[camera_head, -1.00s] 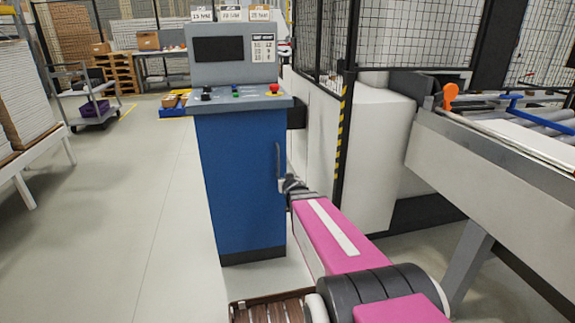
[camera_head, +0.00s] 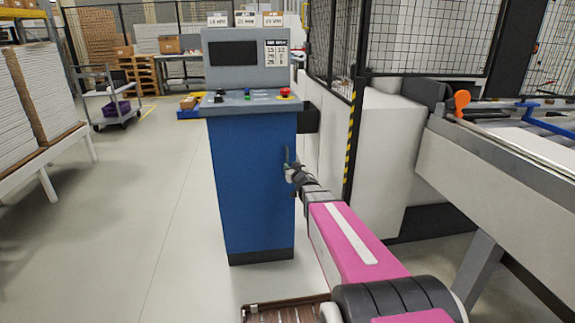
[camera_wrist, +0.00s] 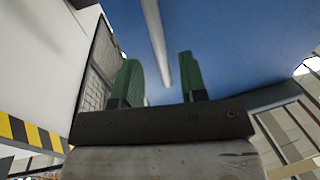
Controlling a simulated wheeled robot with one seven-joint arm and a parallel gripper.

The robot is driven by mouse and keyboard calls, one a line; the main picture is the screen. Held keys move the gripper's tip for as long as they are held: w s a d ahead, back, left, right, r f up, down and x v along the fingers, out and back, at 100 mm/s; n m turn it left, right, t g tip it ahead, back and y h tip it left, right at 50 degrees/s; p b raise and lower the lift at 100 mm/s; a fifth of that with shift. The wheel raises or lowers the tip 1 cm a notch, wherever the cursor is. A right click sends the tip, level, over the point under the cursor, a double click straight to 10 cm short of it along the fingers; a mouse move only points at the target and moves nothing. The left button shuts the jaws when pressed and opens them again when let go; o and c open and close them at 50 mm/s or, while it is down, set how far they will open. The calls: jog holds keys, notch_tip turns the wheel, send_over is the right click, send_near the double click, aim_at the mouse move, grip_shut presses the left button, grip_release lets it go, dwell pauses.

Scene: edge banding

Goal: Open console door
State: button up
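The blue console (camera_head: 250,190) stands left of my arm, and its front door looks flush and shut. A thin upright grey handle (camera_head: 287,155) is on the door's right edge. My gripper (camera_head: 293,172) is at the handle and hides its lower part in the head view. In the wrist view, the green fingers of my gripper (camera_wrist: 160,78) are apart. The handle bar (camera_wrist: 153,35) runs between them, with a visible gap on each side. The blue door face (camera_wrist: 220,45) lies behind the fingers.
A sloped control panel (camera_head: 250,100) with a red button tops the console. A mesh fence (camera_head: 335,45) with a yellow-black post (camera_head: 349,150) and the grey machine frame (camera_head: 500,160) stand to the right. The floor (camera_head: 140,220) left of the console is clear.

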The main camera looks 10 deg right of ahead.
aim_at(287, 163)
jog(key=w, duration=0.2)
jog(key=w+a, duration=0.1)
jog(key=w, duration=0.1)
jog(key=shift+w, duration=0.25)
grip_shut()
jog(key=shift+s, duration=0.1)
